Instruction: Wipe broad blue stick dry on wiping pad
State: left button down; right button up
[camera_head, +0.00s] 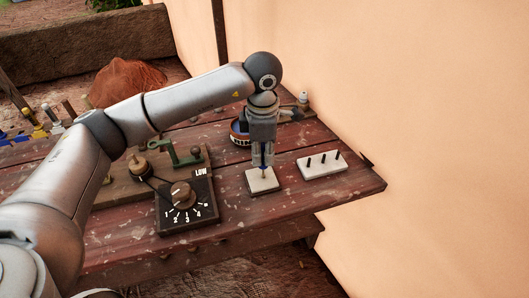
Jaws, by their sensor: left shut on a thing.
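My left gripper (263,162) points straight down above the wiping pad and is shut on a thin stick (263,171). Only the stick's lower part shows below the fingers, with a bit of blue on it. The fingers hide the rest. The stick stands about upright, and its lower end meets or nearly meets the wiping pad (254,187); I cannot tell whether it touches. The pad is a small pale square block on the dark red plank table (300,199). My right gripper is not in view.
A blue-rimmed bowl (239,138) is behind the gripper. The wall (440,130) is close at right.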

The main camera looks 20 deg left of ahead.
pick_arm(q)
jog(key=shift+s+a, duration=0.45)
jog(key=shift+a, duration=0.2)
jog(key=shift+w+d+b, duration=0.4)
jog(key=shift+w+d, duration=0.25)
jog(key=shift+d, duration=0.3)
jog(key=shift+r+p, duration=1.7)
jog(key=shift+r, duration=1.8)
